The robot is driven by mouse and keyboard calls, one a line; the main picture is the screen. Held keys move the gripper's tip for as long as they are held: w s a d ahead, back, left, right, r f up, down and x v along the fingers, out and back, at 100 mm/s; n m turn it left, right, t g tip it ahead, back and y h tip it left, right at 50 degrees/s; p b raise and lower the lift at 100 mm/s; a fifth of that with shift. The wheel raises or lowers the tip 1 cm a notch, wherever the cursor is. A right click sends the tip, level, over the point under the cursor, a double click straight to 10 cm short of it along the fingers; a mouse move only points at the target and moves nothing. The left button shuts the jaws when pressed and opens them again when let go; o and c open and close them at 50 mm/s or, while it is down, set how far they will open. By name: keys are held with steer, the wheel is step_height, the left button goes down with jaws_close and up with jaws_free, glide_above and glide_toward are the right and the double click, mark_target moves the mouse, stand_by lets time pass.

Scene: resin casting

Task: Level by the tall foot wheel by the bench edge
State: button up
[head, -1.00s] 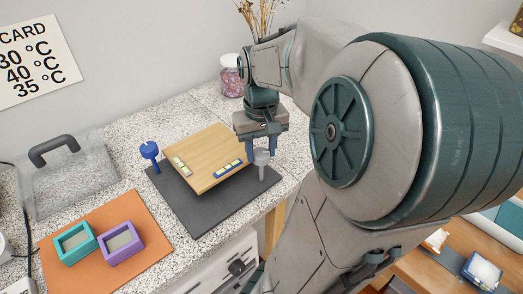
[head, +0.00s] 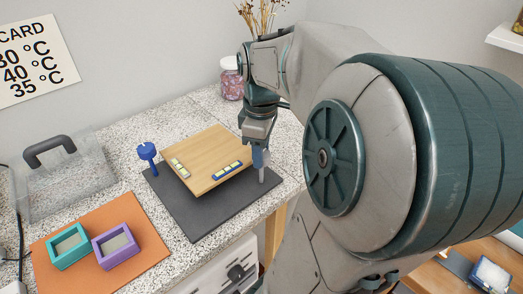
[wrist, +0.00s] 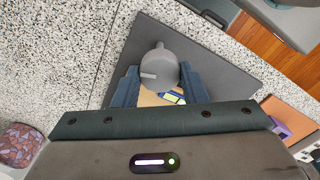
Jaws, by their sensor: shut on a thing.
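My gripper (head: 261,164) is at the corner by the bench edge, pointing down, shut on the grey foot wheel (wrist: 160,68). In the wrist view the wheel's grey top, with a pale mark, sits between my two fingers (wrist: 159,86). In the head view my gripper largely hides this wheel. The vial bubbles are too small to read.
An orange mat (head: 145,262) holds a teal frame (head: 52,259) and a purple frame (head: 99,254). A clear case with a dark handle (head: 50,150) stands at the left. A jar (head: 232,84) stands behind my gripper. Speckled bench top is clear behind the board.

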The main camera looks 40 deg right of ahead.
steer(key=n+b, duration=0.1)
steer(key=n, duration=0.5)
steer(key=shift+w+r+n, duration=0.1)
steer(key=shift+r+n, duration=0.05)
steer(key=shift+n, duration=0.15)
stand_by(0.3)
steer(key=o, duration=1)
steer(key=shift+c, duration=0.2)
step_height(320, 180, up, 14)
steer(key=p, duration=0.2)
steer(key=shift+a+f, duration=0.1)
steer(key=shift+f, duration=0.1)
